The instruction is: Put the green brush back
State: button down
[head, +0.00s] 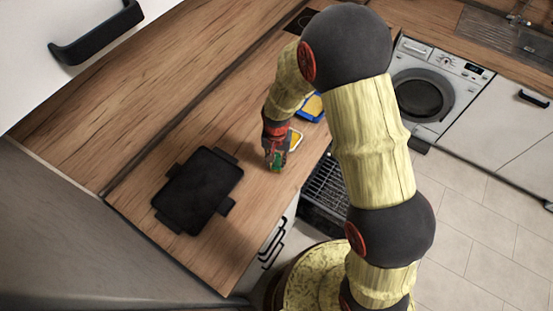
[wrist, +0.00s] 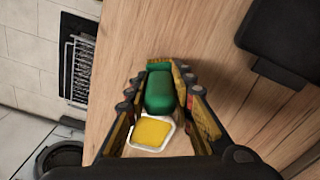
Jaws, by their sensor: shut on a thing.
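My gripper (head: 274,156) is over the wooden counter near its front edge. It also shows in the wrist view (wrist: 159,85), where its two fingers are on either side of the green brush (wrist: 159,91) and shut on it. Only a small green part of the brush (head: 274,160) shows in the head view, below the fingers. I cannot tell whether the brush touches the counter. A small white dish with a yellow sponge-like pad (wrist: 152,131) lies close by the brush and partly behind the gripper; it also shows in the head view (head: 295,139).
A black tray or griddle with side tabs (head: 200,188) lies on the counter (head: 160,125) to the left. A blue-rimmed yellow item (head: 311,106) is behind my arm. An open rack (head: 327,188) is below the counter edge. A washing machine (head: 433,88) stands at the right.

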jog(key=shift+f+b, duration=0.4)
jog(key=shift+f, duration=0.2)
dwell(0.4)
jog(key=c, duration=1.5)
grip_release()
jog(key=shift+o, duration=0.2)
notch_tip(320, 180, up, 12)
